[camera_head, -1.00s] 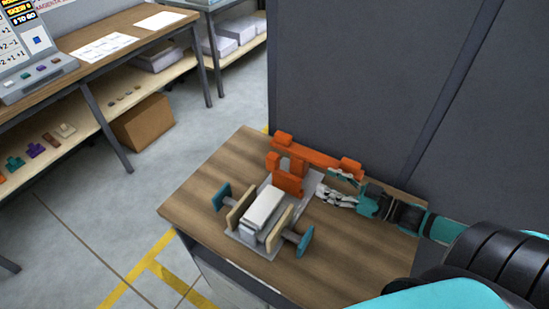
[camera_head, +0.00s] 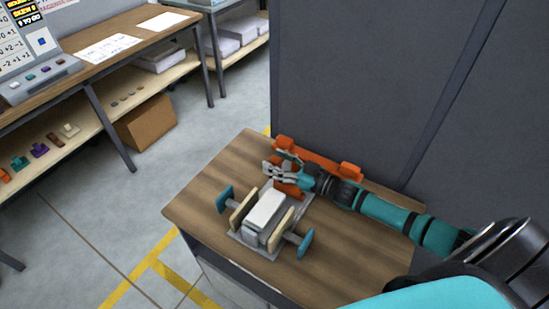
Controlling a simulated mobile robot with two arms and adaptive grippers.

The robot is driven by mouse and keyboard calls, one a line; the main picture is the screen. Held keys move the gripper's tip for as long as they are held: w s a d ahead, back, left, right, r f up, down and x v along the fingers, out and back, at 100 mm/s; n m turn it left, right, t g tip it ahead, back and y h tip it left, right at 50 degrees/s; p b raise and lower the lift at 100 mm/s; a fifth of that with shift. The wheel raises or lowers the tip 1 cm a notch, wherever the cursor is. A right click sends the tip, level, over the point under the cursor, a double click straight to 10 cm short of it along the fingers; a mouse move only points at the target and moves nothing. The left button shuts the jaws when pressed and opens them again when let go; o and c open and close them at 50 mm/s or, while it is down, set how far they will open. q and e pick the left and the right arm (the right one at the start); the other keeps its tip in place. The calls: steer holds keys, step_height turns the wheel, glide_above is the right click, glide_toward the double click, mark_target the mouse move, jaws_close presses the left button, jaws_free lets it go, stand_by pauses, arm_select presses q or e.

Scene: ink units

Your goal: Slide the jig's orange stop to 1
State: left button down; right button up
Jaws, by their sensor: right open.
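The jig (camera_head: 240,237) stands on the small wooden table, with a pale block (camera_head: 266,211) between two tan jaws and teal end plates on its sides. The orange stop (camera_head: 291,190) is at the jig's far end, in front of an orange bar (camera_head: 322,164), and is partly hidden by my right gripper. My right gripper (camera_head: 270,172) is open, its fingers pointing left over the upper part of the stop. I cannot tell whether the fingers touch it. No scale numbers on the jig are readable. My left gripper is not in view.
The wooden table top (camera_head: 350,240) is bare at the front right. A grey panel (camera_head: 370,80) rises behind it. On the left, a long workbench (camera_head: 110,50) holds papers and a console, with small coloured parts and a cardboard box (camera_head: 147,122) below.

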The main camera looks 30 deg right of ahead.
steer(key=shift+w+a, duration=0.25)
steer(key=shift+w, duration=0.2)
jaws_close()
